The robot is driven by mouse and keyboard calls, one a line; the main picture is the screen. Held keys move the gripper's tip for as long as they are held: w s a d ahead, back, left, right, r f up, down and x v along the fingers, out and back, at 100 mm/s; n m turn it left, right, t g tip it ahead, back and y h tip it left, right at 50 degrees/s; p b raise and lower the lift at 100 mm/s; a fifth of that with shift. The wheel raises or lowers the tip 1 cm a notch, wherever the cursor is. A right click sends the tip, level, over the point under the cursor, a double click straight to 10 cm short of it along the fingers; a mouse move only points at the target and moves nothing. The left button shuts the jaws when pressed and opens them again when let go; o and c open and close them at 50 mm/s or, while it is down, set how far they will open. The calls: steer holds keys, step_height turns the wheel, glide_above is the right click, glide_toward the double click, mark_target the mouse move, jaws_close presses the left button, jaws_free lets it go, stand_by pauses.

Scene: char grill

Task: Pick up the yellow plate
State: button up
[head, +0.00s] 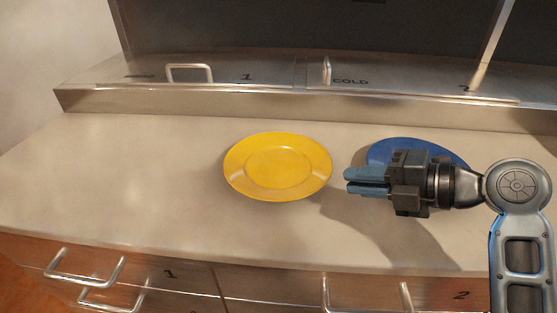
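The yellow plate (278,142) lies flat on the pale countertop, near the middle of the head view. My gripper (348,181) is just to the right of the plate, with its blue fingers pointing left toward the plate's right rim. A small gap shows between the fingertips and the rim in the picture. The two fingers lie close together, with a thin dark line between them, and nothing shows between them. My gripper casts a shadow on the counter, so it appears to be above the surface.
A blue plate (392,147) lies on the counter (120,180) behind my gripper, which partly hides it. A raised steel ledge (180,103) with lids and handles runs along the back. Drawers with handles (85,268) are below the front edge. The counter's left side is clear.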

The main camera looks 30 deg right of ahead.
mark_target(324, 180)
steer(key=x, duration=0.4)
steer(key=p+x, duration=0.1)
steer(key=x, duration=0.1)
steer(key=shift+a, duration=0.35)
steer(key=shift+c, duration=0.3)
jaws_close()
stand_by(0.8)
